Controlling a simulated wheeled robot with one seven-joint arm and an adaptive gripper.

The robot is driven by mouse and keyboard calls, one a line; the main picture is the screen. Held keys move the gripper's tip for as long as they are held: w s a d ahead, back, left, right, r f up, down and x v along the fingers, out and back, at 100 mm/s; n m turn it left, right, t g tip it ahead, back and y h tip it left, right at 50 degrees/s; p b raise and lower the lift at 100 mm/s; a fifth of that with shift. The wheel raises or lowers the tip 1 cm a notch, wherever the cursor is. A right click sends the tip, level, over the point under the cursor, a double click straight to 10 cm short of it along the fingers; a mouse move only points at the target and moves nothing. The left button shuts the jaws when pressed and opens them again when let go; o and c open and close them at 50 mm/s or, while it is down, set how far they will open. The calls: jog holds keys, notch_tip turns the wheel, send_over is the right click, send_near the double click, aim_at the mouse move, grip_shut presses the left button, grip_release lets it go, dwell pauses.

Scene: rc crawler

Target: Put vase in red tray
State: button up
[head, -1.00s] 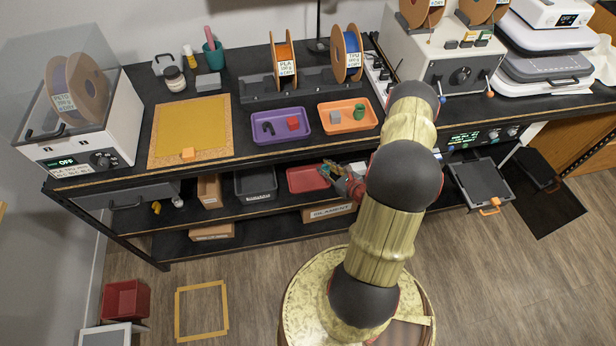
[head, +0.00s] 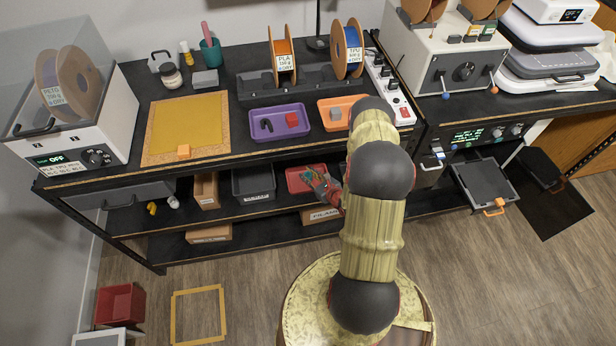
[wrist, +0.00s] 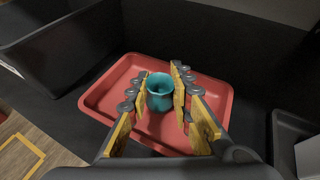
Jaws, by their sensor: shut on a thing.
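The vase is a small teal, open-topped vessel (wrist: 160,98), upright between the fingers of my gripper (wrist: 161,74) in the wrist view. The gripper is shut on it. Behind and around it lies the red tray (wrist: 108,99), a shallow rectangular tray with raised edges. The vase is within the tray's outline; I cannot tell whether its base touches the tray floor. In the head view the red tray (head: 293,184) is on the middle shelf, under the worktop, and my gripper (head: 318,177) reaches over its right part. The vase is barely visible there.
A black bin (head: 254,184) stands on the shelf just left of the red tray. The worktop above, holding a purple tray (head: 279,124) and an orange tray (head: 333,121), limits room overhead. Cardboard boxes (head: 207,190) sit on the shelves.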

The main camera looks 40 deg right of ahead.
jog(key=shift+r, duration=0.1)
jog(key=o, duration=0.9)
jog(key=shift+s+r, duration=0.1)
jog(key=p+v, duration=0.2)
jog(key=v, duration=0.8)
jog(key=shift+s+r, duration=0.1)
jog(key=shift+s, duration=0.05)
jog(key=shift+s+a+r+p, duration=0.1)
jog(key=shift+s+r+p, duration=0.2)
jog(key=shift+s, duration=0.35)
